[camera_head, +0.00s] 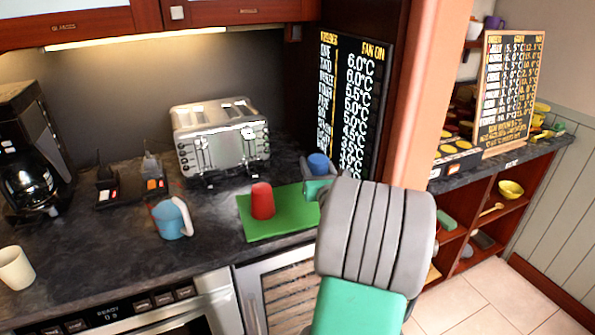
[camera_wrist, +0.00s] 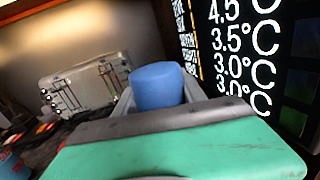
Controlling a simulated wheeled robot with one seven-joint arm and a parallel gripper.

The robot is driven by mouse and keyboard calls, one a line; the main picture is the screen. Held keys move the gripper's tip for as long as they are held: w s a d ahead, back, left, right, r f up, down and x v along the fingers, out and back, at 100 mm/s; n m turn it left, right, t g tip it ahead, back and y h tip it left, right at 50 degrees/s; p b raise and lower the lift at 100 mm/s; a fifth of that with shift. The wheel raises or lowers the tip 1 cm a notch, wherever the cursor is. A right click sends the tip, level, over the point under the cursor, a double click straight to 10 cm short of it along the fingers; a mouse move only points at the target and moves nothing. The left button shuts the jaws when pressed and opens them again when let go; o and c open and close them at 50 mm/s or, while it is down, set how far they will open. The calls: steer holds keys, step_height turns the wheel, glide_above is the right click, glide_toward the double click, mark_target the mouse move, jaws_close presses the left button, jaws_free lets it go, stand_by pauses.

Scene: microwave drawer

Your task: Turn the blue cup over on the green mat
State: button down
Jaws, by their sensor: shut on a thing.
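The blue cup (camera_head: 318,164) is between the fingers of my gripper (camera_head: 318,186), at the back right of the green mat (camera_head: 285,225). In the wrist view the cup (camera_wrist: 157,85) shows as a smooth blue body between the grey fingers. No opening is visible, and its lower part is hidden by my gripper. My gripper is shut on it. I cannot tell whether the cup touches the mat. A red cup (camera_head: 262,201) stands on the mat, left of the blue cup.
A toaster (camera_head: 222,140) stands behind the mat, also in the wrist view (camera_wrist: 88,85). A blue jug (camera_head: 172,220) with a white handle is to the left, and a pale mug (camera_head: 16,268) farther left. A lettered board (camera_head: 352,105) stands close behind the cup. The mat's front is clear.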

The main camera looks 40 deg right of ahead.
steer(key=w+a+n+y, duration=0.1)
steer(key=y, duration=0.1)
steer(key=w+n+t+y, duration=0.1)
steer(key=w+n+y, duration=0.1)
steer(key=w+a+n+t+y, duration=0.1)
steer(key=shift+w+a+f+y, duration=0.25)
steer(key=shift+w+a+y, duration=0.05)
steer(key=shift+y, duration=0.1)
steer(key=shift+r+p, duration=0.15)
steer(key=shift+p, duration=0.25)
steer(key=shift+s+f+b, duration=0.1)
steer(key=shift+f+b, duration=1.5)
steer(key=shift+f, duration=1.95)
steer(key=c, duration=0.6)
jaws_free()
